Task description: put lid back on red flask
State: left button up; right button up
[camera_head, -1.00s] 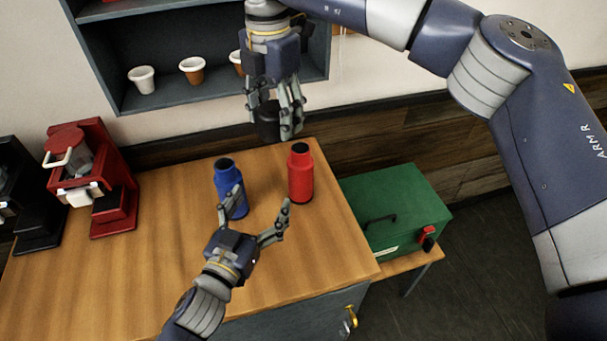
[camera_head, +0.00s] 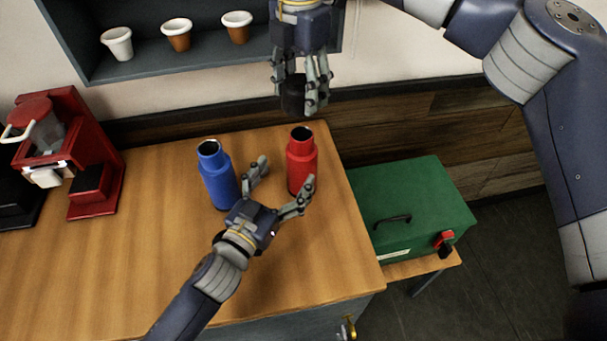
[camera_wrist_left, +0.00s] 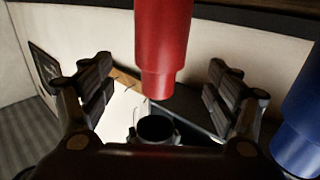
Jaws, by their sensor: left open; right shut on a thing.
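The red flask (camera_head: 301,168) stands upright on the wooden counter with its dark mouth open. In the left wrist view the red flask (camera_wrist_left: 163,40) appears inverted, between the spread fingers. My left gripper (camera_head: 284,175) is open in front of the red flask, its fingers not closed on it. It also shows in the left wrist view (camera_wrist_left: 160,80). My right gripper (camera_head: 300,92) points down and is shut on the black lid (camera_head: 292,97), held above and apart from the red flask's mouth. Fingers partly hide the lid.
A blue flask (camera_head: 218,180), also open, stands close left of the red one, near my left gripper. A green box (camera_head: 415,195) sits lower at right. A red brewer (camera_head: 70,150) stands at left; a shelf with cups (camera_head: 176,35) is behind.

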aim_at(302, 134)
pick_arm(q)
jog(key=f, duration=0.1)
jog(key=f+b, duration=0.2)
jog(key=shift+w+d+f, duration=0.1)
jog(key=shift+w, duration=0.15)
pick_arm(e)
jog(key=f, duration=0.3)
jog(key=shift+w+d+f, duration=0.1)
jog(key=shift+w, duration=0.2)
pick_arm(q)
jog(key=shift+s+f, duration=0.1)
jog(key=shift+f, duration=0.05)
pick_arm(e)
jog(key=shift+s+f, duration=0.1)
jog(key=shift+f, duration=0.05)
pick_arm(q)
jog(key=shift+x, duration=3.75)
jog(key=c, duration=1.6)
pick_arm(e)
jog(key=shift+f, duration=2.45)
